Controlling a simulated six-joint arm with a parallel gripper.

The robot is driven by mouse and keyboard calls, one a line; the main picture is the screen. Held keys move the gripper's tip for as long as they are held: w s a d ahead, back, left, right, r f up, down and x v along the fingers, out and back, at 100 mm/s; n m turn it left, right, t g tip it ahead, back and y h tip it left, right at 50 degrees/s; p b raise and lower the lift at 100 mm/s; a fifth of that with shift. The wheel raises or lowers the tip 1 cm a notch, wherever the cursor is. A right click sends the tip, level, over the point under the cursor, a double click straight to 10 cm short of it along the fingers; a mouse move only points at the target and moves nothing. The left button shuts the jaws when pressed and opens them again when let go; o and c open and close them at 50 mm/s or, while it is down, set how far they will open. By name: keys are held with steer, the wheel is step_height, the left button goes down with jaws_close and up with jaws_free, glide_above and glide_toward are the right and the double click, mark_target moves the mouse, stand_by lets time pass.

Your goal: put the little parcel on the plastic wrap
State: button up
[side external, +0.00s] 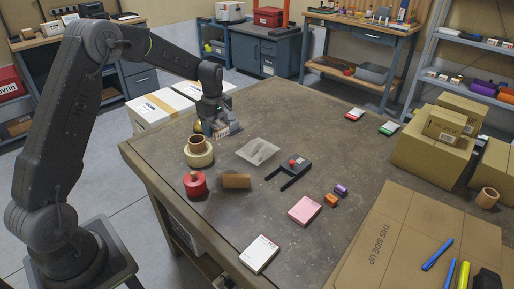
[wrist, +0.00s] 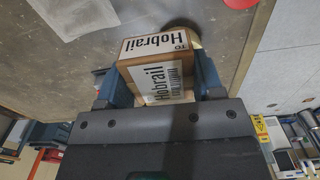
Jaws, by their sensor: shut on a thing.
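The little parcel (wrist: 150,48) is a small brown box with white "Hobrail" labels. My gripper (wrist: 160,78) is shut on it, with one finger on each side, in the wrist view. In the side view my gripper (side external: 220,124) is at the table's far left edge, with the parcel (side external: 230,129) low between its fingers. I cannot tell whether the parcel touches the table. The plastic wrap (side external: 257,151) is a flat translucent sheet on the table, to the right of and nearer than my gripper. It also shows at the top left of the wrist view (wrist: 75,14), apart from the parcel.
Tape rolls (side external: 199,155) stand just in front of my gripper, with a red object (side external: 195,184) nearer. A brown block (side external: 236,181) and a dark tool (side external: 290,172) lie near the wrap. Cardboard boxes (side external: 432,145) stand at right. The table's far middle is clear.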

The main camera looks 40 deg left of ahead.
steer(key=w+a+r, duration=0.1)
steer(key=w+a, duration=0.3)
glide_above(252, 150)
step_height(252, 150, down, 7)
steer(key=shift+r, duration=0.1)
steer(key=shift+f, duration=2)
steer(key=o, duration=0.9)
steer(key=shift+f, duration=0.1)
steer(key=shift+o, duration=0.2)
